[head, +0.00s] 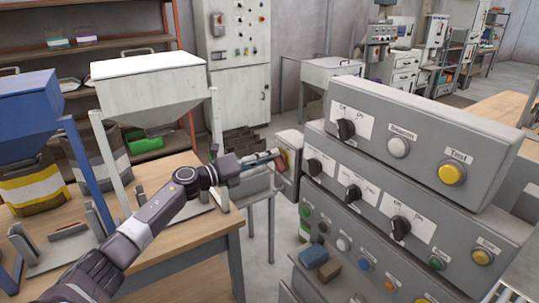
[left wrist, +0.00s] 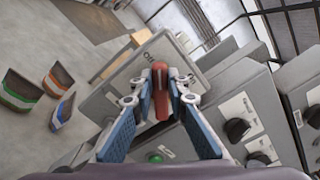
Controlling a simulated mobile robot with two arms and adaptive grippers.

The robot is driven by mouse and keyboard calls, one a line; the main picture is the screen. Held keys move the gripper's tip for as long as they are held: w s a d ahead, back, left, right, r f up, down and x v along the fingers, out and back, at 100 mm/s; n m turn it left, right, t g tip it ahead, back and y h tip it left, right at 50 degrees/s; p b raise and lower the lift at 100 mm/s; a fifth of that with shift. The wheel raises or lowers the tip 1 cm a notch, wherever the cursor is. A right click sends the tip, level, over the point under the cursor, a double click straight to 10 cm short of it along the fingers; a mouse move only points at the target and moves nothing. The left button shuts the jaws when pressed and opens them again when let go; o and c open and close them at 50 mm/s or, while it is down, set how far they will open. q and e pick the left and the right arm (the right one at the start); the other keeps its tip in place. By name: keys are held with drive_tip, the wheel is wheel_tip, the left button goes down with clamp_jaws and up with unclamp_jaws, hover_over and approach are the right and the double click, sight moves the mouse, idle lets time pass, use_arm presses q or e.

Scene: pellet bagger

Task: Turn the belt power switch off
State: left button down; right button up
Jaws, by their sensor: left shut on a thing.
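The belt power switch is a red lever handle (left wrist: 160,84) on a light grey plate (left wrist: 112,104) in the left wrist view. In the head view my left gripper (head: 268,158) reaches the grey switch box (head: 290,152) behind the table; the lever there is small and mostly hidden by the fingers. My right gripper is not in view.
A grey control console (head: 410,135) with black knobs and coloured buttons stands right of the arm. A wooden table (head: 215,225) with a white hopper (head: 150,85) and a blue hopper (head: 28,105) is at left.

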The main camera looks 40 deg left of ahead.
use_arm(q)
drive_tip(key=shift+w+a+f+n+p, duration=0.15)
drive_tip(key=shift+n+p, duration=0.2)
drive_tip(key=shift+n, duration=0.85)
drive_tip(key=shift+s+f+n+p, duration=0.1)
drive_tip(key=shift+f+n+p, duration=0.15)
drive_tip(key=shift+n, duration=0.95)
drive_tip(key=shift+w+a+f+n+p, duration=0.1)
drive_tip(key=shift+n+p, duration=0.3)
drive_tip(key=shift+n, duration=0.8)
drive_tip(key=c, duration=1.9)
unclamp_jaws()
drive_tip(key=shift+d+f, duration=0.1)
drive_tip(key=v, duration=1.2)
